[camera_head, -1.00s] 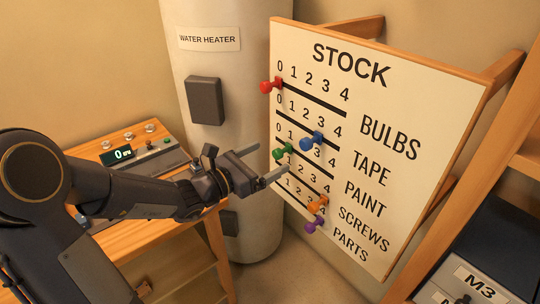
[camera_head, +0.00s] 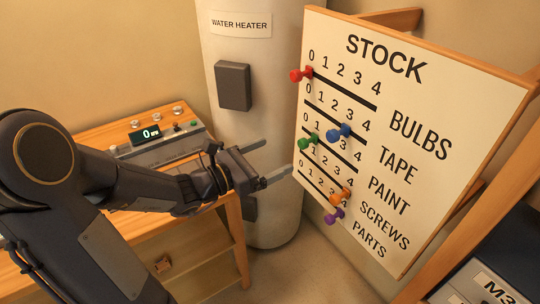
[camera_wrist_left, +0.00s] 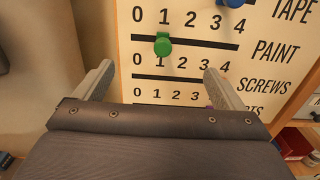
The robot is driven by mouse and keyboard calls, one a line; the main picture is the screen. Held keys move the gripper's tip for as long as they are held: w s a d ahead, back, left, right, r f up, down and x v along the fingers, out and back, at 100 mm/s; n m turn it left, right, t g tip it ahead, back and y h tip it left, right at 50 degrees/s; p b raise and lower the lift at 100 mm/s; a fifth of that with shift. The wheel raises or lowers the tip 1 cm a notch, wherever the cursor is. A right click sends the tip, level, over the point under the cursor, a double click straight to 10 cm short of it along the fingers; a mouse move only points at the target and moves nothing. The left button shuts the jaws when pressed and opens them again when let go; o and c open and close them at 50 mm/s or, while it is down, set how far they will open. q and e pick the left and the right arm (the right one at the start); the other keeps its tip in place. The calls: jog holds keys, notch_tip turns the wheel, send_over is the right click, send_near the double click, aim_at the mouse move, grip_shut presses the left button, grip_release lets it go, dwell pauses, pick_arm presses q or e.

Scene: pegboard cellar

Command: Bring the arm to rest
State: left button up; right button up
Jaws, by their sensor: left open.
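My left gripper (camera_head: 266,163) is open and empty, a little to the left of the lower part of the white STOCK board (camera_head: 420,120). In the left wrist view its two fingers (camera_wrist_left: 158,82) stand wide apart in front of the board, with the green peg (camera_wrist_left: 162,44) beyond and between them. The board's pegs are a red one (camera_head: 301,75), a blue one (camera_head: 339,132), a green one (camera_head: 308,141), an orange one (camera_head: 341,195) and a purple one (camera_head: 334,216). My right gripper is not in view.
A water heater (camera_head: 285,100) stands behind my gripper. A wooden bench (camera_head: 95,138) with a control panel (camera_head: 160,147) is at the left. A wooden frame (camera_head: 490,200) and a dark bin labelled M3 (camera_head: 500,250) stand at the right.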

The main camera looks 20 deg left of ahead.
pick_arm(q)
jog(key=s+d+m+g+h, duration=0.3)
jog(key=s+d+m+g, duration=0.5)
jog(key=s+d+m, duration=0.5)
jog(key=s+a+f+m+g+y, duration=0.1)
jog(key=s+a+f+m+y, duration=0.4)
jog(key=m, duration=1)
jog(key=s+a+y, duration=0.3)
jog(key=s+a, duration=0.1)
jog(key=a, duration=0.1)
jog(key=shift+y, duration=0.4)
jog(key=shift+a+f+g, duration=0.1)
jog(key=shift+g, duration=0.2)
dwell(2.5)
